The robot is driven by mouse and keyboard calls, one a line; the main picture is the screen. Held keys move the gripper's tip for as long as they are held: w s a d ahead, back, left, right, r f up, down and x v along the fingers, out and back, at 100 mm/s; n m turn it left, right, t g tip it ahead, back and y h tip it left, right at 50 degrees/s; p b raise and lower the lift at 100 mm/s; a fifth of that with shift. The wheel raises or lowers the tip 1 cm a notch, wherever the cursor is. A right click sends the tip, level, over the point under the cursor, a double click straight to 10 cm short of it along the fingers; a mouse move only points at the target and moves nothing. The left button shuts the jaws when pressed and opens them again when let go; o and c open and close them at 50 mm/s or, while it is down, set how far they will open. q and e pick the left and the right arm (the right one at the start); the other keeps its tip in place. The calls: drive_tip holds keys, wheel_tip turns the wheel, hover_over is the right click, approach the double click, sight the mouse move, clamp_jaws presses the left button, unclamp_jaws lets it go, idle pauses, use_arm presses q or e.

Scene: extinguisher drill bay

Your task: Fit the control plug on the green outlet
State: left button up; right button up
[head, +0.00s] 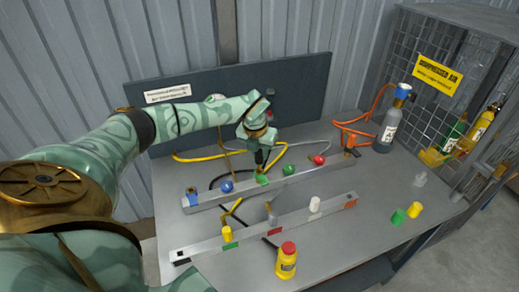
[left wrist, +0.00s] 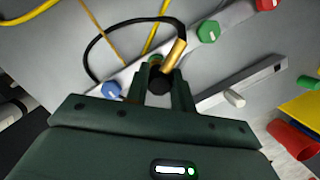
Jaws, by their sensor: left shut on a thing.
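My left gripper (head: 261,158) is shut on a black plug (left wrist: 160,82), directly above the green-marked outlet (head: 262,181) on the rear rail. A brass fitting (left wrist: 173,54) sits beside the plug, with a black hose (left wrist: 100,42) looping from it. A bit of green (left wrist: 155,60) shows just beyond the plug in the left wrist view. The fingers and plug hide most of the outlet, so I cannot tell whether they touch. A green knob (head: 289,169) stands on the rail to the right. My right gripper is not in view.
The rear rail also carries a blue knob (head: 226,187) and a red knob (head: 319,160). A front rail (head: 250,232) holds yellow and white pieces. Yellow and orange hoses lie behind.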

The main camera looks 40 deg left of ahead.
sight(259, 160)
use_arm(q)
drive_tip(key=shift+f, duration=0.15)
drive_tip(key=shift+s+b+x, duration=0.25)
drive_tip(key=shift+b+x, duration=0.4)
drive_tip(key=shift+x, duration=0.35)
drive_tip(key=shift+f, duration=0.1)
idle(0.4)
drive_tip(key=shift+d+f, duration=0.1)
drive_tip(key=shift+f, duration=0.75)
idle(0.4)
drive_tip(key=o, duration=1.1)
